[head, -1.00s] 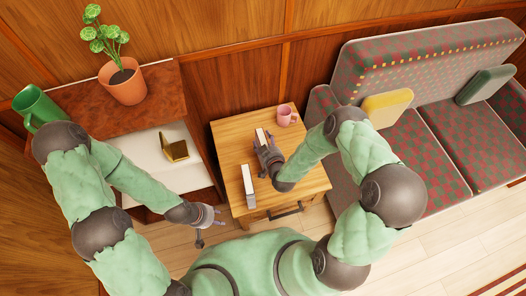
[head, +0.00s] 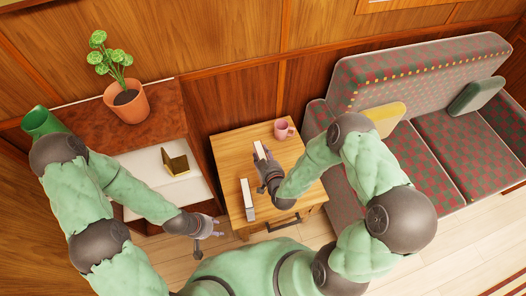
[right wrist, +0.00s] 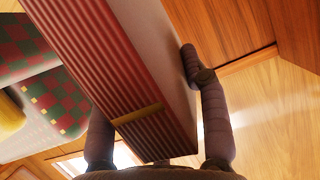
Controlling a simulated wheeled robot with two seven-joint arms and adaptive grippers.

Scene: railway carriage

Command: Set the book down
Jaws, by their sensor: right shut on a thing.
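The book (head: 260,150) is held in my right gripper (head: 264,162), over the far middle part of the small wooden table (head: 231,152). In the right wrist view the book (right wrist: 100,70) has a red ribbed face with a gold band and a pale side. My right gripper (right wrist: 150,105) has its fingers on either side of it. I cannot tell whether the book touches the table top. A second pale, book-like block (head: 248,195) stands at the table's near left. My left gripper (head: 212,228) is open and empty, left of the table's front edge.
A pink mug (head: 283,129) stands at the table's far right corner. A cabinet to the left holds a potted plant (head: 126,100), a green pitcher (head: 42,121) and a small gold object (head: 176,163). A checkered bench (head: 440,130) stands at the right.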

